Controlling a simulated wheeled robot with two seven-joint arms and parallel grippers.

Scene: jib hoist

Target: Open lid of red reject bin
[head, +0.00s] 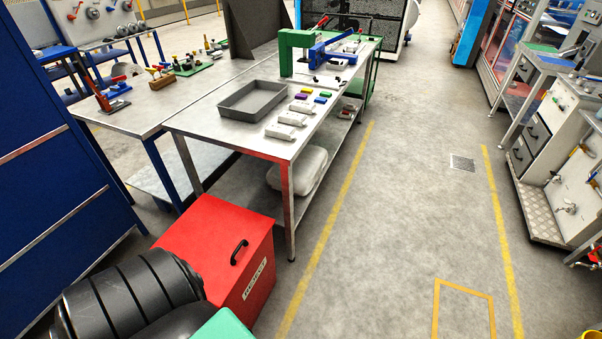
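The red reject bin (257,279) stands on the floor at the lower left of the head view, in front of the steel table's near corner. Its red lid (212,236) lies flat and closed on top. A black handle (239,252) sits on the lid near its right edge. A pale label with dark marks (255,279) is on the bin's right face; I cannot read it. The bin's lower left side is hidden behind a black ribbed cylinder. Neither of my grippers is in view.
The black ribbed cylinder (131,297) and a green object (226,326) stand close to the bin's near side. A blue cabinet (50,170) is at the left. The steel table (215,127) holds a grey tray (253,112). The aisle floor right of the bin is clear.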

